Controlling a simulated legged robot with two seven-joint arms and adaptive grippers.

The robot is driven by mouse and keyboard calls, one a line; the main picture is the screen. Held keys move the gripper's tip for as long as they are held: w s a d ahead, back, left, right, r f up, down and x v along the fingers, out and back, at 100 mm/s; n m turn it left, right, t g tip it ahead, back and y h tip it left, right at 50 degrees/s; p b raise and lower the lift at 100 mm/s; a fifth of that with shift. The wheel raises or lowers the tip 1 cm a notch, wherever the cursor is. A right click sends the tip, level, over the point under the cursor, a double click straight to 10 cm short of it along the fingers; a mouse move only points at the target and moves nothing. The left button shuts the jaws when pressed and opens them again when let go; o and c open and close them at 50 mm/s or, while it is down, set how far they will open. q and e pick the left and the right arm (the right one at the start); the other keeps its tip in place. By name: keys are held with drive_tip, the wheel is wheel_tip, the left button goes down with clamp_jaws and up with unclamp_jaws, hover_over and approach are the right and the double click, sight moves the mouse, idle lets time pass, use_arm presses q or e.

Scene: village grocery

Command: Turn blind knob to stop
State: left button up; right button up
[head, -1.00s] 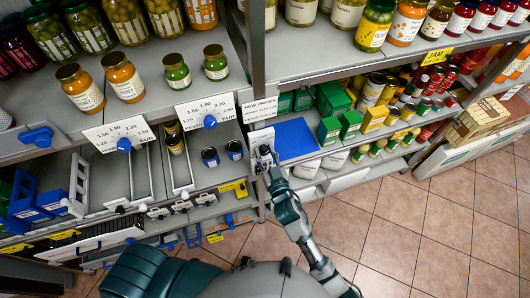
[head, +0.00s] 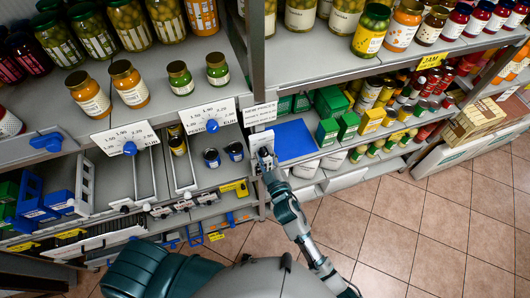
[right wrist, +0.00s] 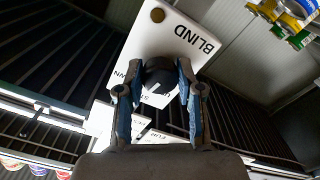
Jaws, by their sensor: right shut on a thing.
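The blind control is a white plate lettered BLIND (right wrist: 185,38) with a dark round knob (right wrist: 158,76) at its lower part. A pale pointer mark shows on the knob; lettering beside it is partly hidden. My right gripper (right wrist: 155,82) is shut on the knob, with one blue-padded finger on each side. In the head view my right gripper (head: 264,153) is at the white plate (head: 261,139) on the shelf post, and it hides the knob there. My left gripper is not in view.
A blue panel (head: 294,140) is just right of the gripper. Price dials with blue knobs (head: 130,148) are on the shelf edge at left. Jars (head: 128,84) stand on the shelves above. The tiled floor (head: 400,220) at right is clear.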

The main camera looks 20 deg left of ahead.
drive_tip(key=shift+s+a+f+n+p, duration=0.1)
drive_tip(key=shift+n+p, duration=0.05)
drive_tip(key=shift+n, duration=0.4)
drive_tip(key=shift+s+n+p, duration=0.1)
drive_tip(key=shift+n+p, duration=0.05)
drive_tip(key=shift+n, duration=0.4)
drive_tip(key=o, duration=1.2)
drive_tip(key=shift+s, duration=0.1)
drive_tip(key=shift+c, duration=0.2)
drive_tip(key=v, duration=1.2)
